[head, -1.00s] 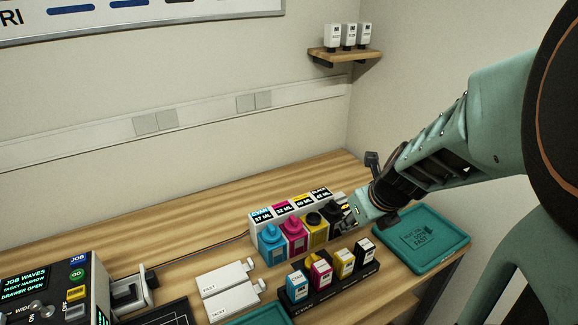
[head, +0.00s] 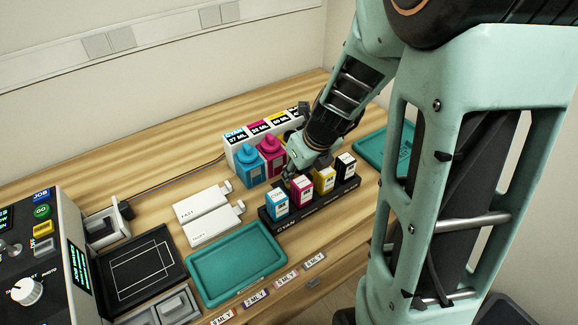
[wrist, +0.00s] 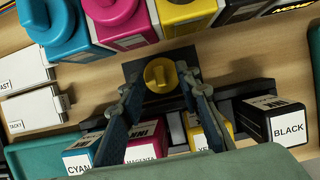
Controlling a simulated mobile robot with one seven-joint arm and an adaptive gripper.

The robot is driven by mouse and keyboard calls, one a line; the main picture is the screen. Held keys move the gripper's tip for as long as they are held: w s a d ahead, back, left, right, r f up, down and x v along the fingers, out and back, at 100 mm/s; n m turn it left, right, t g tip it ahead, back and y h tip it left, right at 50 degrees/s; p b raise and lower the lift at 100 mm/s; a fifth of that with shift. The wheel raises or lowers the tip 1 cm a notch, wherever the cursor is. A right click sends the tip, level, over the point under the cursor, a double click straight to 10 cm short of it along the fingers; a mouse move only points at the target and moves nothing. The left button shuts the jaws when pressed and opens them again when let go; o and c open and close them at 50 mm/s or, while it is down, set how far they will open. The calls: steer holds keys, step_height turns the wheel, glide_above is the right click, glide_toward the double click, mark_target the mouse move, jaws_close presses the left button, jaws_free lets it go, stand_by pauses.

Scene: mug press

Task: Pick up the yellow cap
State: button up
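The yellow cap (wrist: 160,75) shows in the wrist view as a round knob with a raised grip, on a dark square base. It is between the tanks and the cartridge rack. My gripper (wrist: 157,88) is open, with one finger to each side of the cap and nothing held. In the head view my gripper (head: 287,172) is low, just behind the cartridge rack, and hides the cap. I cannot tell how far the fingertips are above the cap.
Cyan (head: 247,168) and magenta (head: 271,155) tanks stand behind; the yellow tank (wrist: 186,12) is beside them. The cartridge rack (head: 312,212), with several ink cartridges, is close in front. White packs (head: 208,213) and a teal tray (head: 236,265) lie left and in front.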

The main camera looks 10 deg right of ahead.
steer(key=shift+w+a+f, duration=0.1)
steer(key=shift+w+f, duration=0.1)
steer(key=shift+f, duration=0.25)
jaws_close()
steer(key=shift+r, duration=0.15)
